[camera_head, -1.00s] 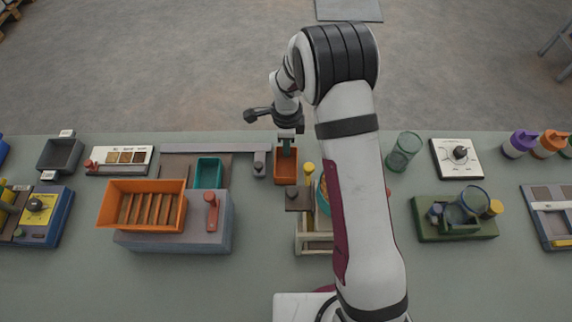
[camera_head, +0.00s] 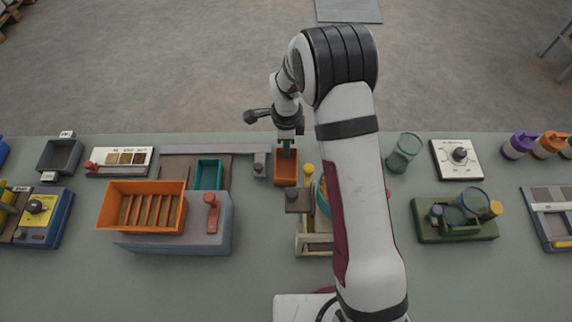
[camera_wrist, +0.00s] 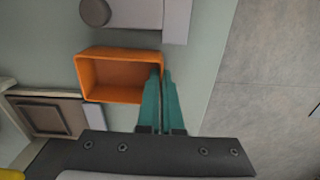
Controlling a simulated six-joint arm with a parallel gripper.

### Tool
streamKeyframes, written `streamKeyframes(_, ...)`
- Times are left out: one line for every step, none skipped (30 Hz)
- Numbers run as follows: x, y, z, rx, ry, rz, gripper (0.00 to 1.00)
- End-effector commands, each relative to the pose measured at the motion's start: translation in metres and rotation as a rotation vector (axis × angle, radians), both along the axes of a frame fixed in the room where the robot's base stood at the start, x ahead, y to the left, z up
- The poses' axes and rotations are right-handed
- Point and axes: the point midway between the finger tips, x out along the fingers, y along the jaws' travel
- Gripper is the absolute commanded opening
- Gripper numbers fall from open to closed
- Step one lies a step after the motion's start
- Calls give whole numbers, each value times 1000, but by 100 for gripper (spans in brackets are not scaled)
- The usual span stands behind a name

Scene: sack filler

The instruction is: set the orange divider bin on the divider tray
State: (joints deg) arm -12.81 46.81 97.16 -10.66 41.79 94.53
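The orange divider bin (camera_head: 286,180) is a small open box, upright near the table's far edge. In the wrist view the bin (camera_wrist: 112,98) looks empty. My gripper (camera_head: 287,153) comes down at its far wall. In the wrist view my gripper's teal fingers (camera_wrist: 162,72) are close together at that wall, one inside and one outside, with the rim between them. Their lower contact is partly hidden. What appears to be the divider tray (camera_head: 172,172) is the brown panel left of the bin, with a teal bin (camera_head: 209,175) at its right part.
A grey bar with a knobbed block (camera_head: 260,163) stands just left of the orange bin. A large slatted orange hopper (camera_head: 140,207) and a red lever (camera_head: 211,200) are nearer on the left. A brown-topped fixture (camera_head: 298,200) is close in front of the bin.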

Motion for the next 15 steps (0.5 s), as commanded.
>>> streamKeyframes(0,0,0,0,0,0,0)
streamKeyframes(0,0,0,0,0,0,0)
streamKeyframes(0,0,1,0,0,0,0)
streamKeyframes(0,0,3,0,-1,0,0)
streamKeyframes(1,0,6,0,-2,0,0)
streamKeyframes(1,0,13,1,-4,0,0)
streamKeyframes(1,0,20,1,-4,-1,0)
streamKeyframes(1,0,28,2,-6,-1,0)
streamKeyframes(2,0,40,1,-6,0,0)
streamKeyframes(1,0,48,1,-6,0,0)
streamKeyframes(1,0,57,1,-6,-1,0)
streamKeyframes(1,0,67,1,-5,-1,0)
streamKeyframes(1,0,73,0,-4,-1,0)
streamKeyframes(1,0,80,0,-4,0,0)
streamKeyframes(1,0,87,-1,-4,0,0)
